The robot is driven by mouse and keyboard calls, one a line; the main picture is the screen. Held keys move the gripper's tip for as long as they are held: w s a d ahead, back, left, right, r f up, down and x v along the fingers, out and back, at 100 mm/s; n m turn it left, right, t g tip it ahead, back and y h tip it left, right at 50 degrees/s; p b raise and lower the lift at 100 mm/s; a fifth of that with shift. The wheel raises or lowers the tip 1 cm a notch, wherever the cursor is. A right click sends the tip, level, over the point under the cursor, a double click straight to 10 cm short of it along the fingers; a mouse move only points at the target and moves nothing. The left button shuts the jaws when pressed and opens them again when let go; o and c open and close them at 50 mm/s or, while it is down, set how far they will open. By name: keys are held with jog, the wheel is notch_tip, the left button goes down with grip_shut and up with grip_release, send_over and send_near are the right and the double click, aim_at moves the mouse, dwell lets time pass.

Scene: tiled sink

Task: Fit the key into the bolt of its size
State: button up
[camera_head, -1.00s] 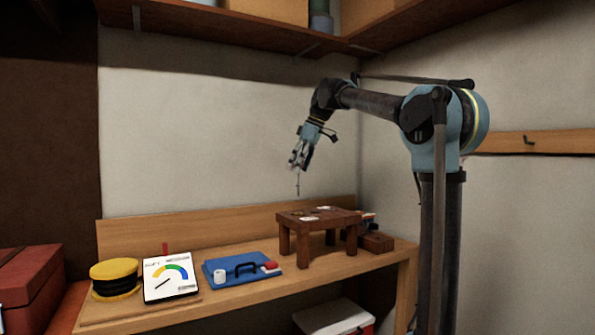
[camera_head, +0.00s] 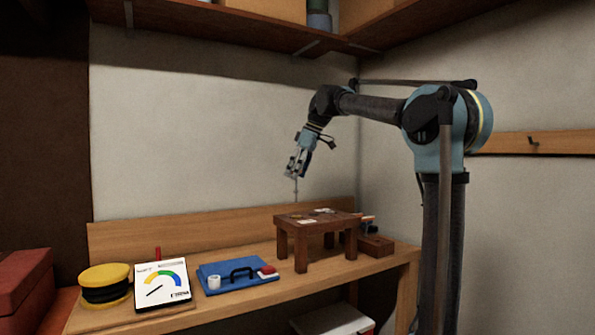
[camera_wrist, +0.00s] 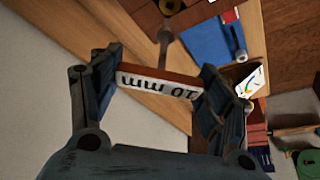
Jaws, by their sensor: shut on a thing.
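My gripper (camera_head: 296,166) is shut on a key (camera_head: 295,190). In the wrist view the key's handle (camera_wrist: 158,84) is a brown bar with a white label reading "10 mm" upside down, squeezed between the two fingers. Its thin grey shaft (camera_wrist: 164,40) points away from the gripper, and in the head view it hangs down nearly upright. Its tip is a little above the back left part of a small brown wooden stand (camera_head: 320,227). Small flat pieces and pale labels lie on the stand's top; I cannot make out the bolts or their sizes.
The stand is on a wooden bench (camera_head: 240,304). A blue case (camera_head: 225,279), a white gauge card (camera_head: 163,290) and a yellow-black spool (camera_head: 105,284) are left of it. A brown box (camera_head: 375,246) is at its right. The wall rises close behind.

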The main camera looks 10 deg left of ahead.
aim_at(297, 191)
jog(key=shift+f, duration=1.95)
jog(key=shift+s+f, duration=0.1)
jog(key=shift+f, duration=1.45)
dwell(0.6)
jog(key=o, duration=1.2)
jog(key=shift+c, duration=0.2)
jog(key=v, duration=1.1)
jog(key=shift+d+r, duration=0.15)
jog(key=shift+r, duration=0.25)
